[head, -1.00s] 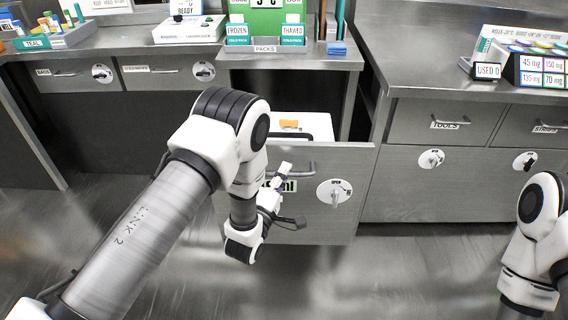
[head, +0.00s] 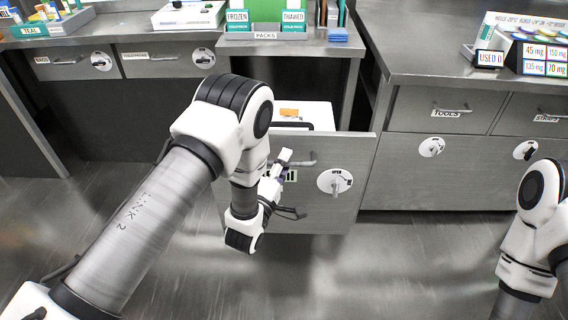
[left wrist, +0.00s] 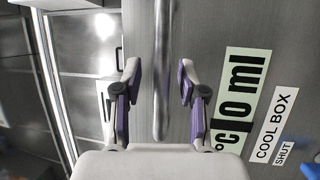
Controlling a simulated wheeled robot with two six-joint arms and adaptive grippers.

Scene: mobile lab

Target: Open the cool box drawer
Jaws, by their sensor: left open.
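The cool box drawer (head: 325,205) stands pulled out below the bench, its grey front well ahead of the cabinet. A white box (head: 318,112) with an orange item on top shows inside it. My left gripper (head: 287,163) is at the drawer's bar handle (head: 304,163). In the left wrist view the handle (left wrist: 161,70) lies between the two open, purple-padded fingers, with gaps on both sides. The COOL BOX label (left wrist: 272,125) is beside it. A round white dial with a grey latch (head: 336,183) is right of the handle. My right gripper is out of view.
A cabinet with a TOOLS drawer (head: 445,112) stands to the right of the open drawer. The floor in front of the drawer is clear.

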